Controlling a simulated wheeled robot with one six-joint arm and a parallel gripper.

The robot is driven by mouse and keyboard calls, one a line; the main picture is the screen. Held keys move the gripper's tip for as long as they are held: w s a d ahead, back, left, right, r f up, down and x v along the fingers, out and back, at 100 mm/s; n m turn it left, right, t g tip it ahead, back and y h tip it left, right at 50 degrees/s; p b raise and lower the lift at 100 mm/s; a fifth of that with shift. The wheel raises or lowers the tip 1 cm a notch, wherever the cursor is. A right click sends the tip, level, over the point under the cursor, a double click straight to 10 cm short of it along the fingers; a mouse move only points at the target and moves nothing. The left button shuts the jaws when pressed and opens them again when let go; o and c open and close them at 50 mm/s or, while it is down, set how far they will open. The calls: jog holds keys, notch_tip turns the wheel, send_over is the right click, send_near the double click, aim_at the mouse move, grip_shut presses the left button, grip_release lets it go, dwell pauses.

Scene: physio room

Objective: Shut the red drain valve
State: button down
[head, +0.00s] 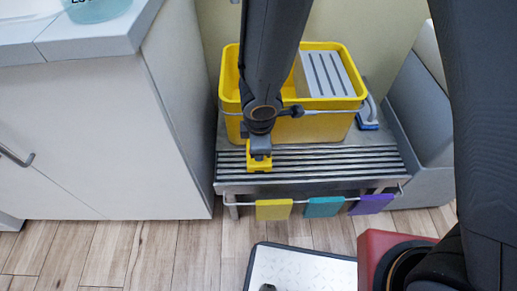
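I see no red drain valve that I can make out. A yellow bucket (320,127) stands on a slatted metal rack, and my arm hides part of its front left. My gripper (259,163) points down over the rack's left side, in front of the bucket. Its end shows grey with yellow parts. I cannot tell whether its fingers are apart, or whether it touches the slats.
The metal rack (345,160) has a front rail with yellow (273,210), teal (324,207) and purple (371,204) cloths. A white cabinet (100,130) stands left, a grey padded seat (420,130) right. A blue-and-white item (368,120) sits beside the bucket.

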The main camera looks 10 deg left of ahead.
aim_at(259, 163)
dwell(0.4)
jog(key=c, duration=1.7)
grip_release()
jog(key=shift+o, duration=0.2)
jog(key=shift+r, duration=0.1)
notch_tip(259, 163, up, 8)
jog(key=s+p, duration=0.1)
jog(key=p, duration=0.5)
jog(key=shift+s+d+f+p, duration=0.2)
jog(key=shift+s+f+p, duration=0.05)
jog(key=shift+s+p, duration=0.1)
jog(key=shift+w, duration=0.1)
